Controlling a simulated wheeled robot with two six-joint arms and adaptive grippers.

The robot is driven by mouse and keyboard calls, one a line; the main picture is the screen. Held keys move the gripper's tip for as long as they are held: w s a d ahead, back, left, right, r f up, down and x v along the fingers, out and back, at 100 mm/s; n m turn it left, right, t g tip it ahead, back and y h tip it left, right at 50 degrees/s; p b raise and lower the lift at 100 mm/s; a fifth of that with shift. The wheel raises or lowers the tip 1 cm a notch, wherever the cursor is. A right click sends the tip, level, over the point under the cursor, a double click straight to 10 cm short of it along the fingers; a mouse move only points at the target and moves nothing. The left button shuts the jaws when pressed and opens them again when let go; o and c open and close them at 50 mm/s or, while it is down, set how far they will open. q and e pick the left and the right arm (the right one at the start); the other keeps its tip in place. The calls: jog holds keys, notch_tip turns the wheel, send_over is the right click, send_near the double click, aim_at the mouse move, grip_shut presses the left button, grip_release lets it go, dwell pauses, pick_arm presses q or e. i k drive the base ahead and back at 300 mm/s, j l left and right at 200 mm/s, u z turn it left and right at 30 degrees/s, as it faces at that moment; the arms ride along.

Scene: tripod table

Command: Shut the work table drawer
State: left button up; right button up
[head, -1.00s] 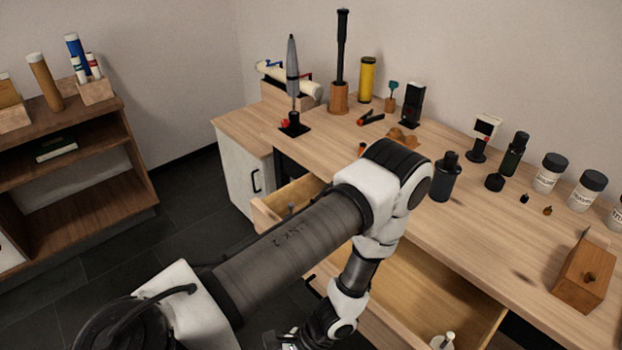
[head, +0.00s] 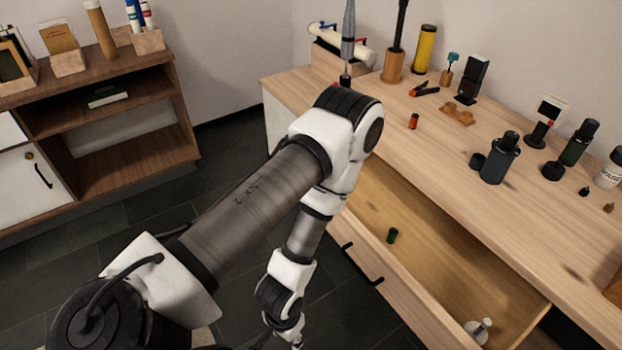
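The work table (head: 440,135) has a wide wooden drawer (head: 430,265) pulled out at its front. A black handle (head: 362,264) is on the drawer's front panel. A small dark green object (head: 392,236) and a pale flask-like item (head: 478,330) lie inside it. My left arm comes in from the lower left and bends down in front of the drawer's left end. My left gripper is cut off by the bottom edge of the head view, so its fingers do not show. My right gripper is out of view.
The tabletop holds dark bottles (head: 500,158), a yellow cylinder (head: 425,50), a small screen on a stand (head: 547,122) and other small items. A brown shelf unit (head: 110,110) stands at the left. Dark tiled floor (head: 225,140) lies between it and the table.

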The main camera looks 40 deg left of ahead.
aim_at(438, 277)
jog(key=u, duration=0.95)
jog(key=i+j+z, duration=0.25)
jog(key=k+j+z, duration=0.1)
jog(key=j+z, duration=0.15)
jog(key=j, duration=0.2)
jog(key=k+j+z, duration=0.25)
jog(key=j, duration=0.15)
jog(key=k+j+z, duration=0.2)
jog(key=j, duration=0.2)
jog(key=i, duration=0.1)
